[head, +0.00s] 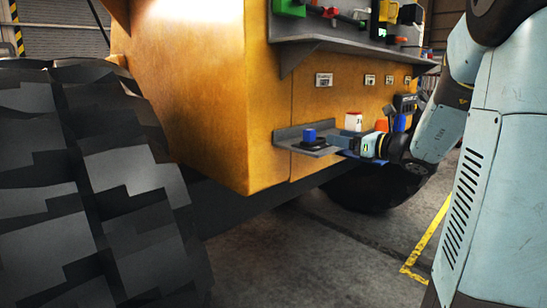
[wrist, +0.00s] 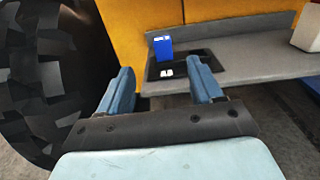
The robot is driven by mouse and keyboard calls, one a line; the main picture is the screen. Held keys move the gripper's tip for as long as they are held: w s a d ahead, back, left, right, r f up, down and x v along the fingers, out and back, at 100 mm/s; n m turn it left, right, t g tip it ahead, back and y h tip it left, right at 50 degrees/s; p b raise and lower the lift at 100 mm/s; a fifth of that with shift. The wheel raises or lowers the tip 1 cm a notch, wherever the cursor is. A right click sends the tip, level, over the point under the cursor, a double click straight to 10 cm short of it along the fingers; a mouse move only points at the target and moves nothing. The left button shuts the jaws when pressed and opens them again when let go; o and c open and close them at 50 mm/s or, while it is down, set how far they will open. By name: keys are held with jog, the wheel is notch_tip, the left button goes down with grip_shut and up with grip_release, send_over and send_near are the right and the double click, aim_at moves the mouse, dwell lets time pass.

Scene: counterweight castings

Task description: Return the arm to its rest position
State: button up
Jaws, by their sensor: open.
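My gripper (wrist: 163,78) is open in the wrist view, its two blue fingers apart with nothing between them. Beyond the fingertips, a blue block (wrist: 163,48) stands upright at a dark tray (wrist: 203,61) on a grey shelf (wrist: 262,67). A small white item (wrist: 166,72) lies in front of the block. In the head view my gripper (head: 341,140) is at the lower shelf (head: 291,134), to the right of the blue block (head: 309,135). My arm reaches in from the right. Its fingertips are too small there to make out clearly.
The lower shelf is fixed to an orange machine body (head: 200,85). A white container (head: 353,121) and an orange item (head: 381,125) stand near my wrist. An upper shelf (head: 335,42) with several coloured items overhangs. A large black tyre (head: 95,190) fills the left. Floor in front is clear.

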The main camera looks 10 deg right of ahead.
jog(key=s+a+f+n+g+h, duration=0.1)
jog(key=s+a+f+n+g, duration=0.1)
jog(key=s+a+n+g, duration=0.35)
jog(key=s+a+f+n+g, duration=0.3)
jog(key=s+a+n, duration=0.4)
jog(key=s+n, duration=0.25)
jog(key=s+d+f+n+h, duration=0.1)
jog(key=s+d+n+h, duration=0.1)
jog(key=s+n+h, duration=0.2)
jog(key=s+d+f+n+h, duration=0.1)
jog(key=s+d+n+h, duration=0.2)
jog(key=s+n+h, duration=0.2)
jog(key=shift+s+f+n+h, duration=0.3)
jog(key=shift+s+n, duration=1.25)
jog(key=shift+n, duration=0.85)
jog(key=shift+d+g, duration=0.1)
jog(key=shift+g, duration=0.15)
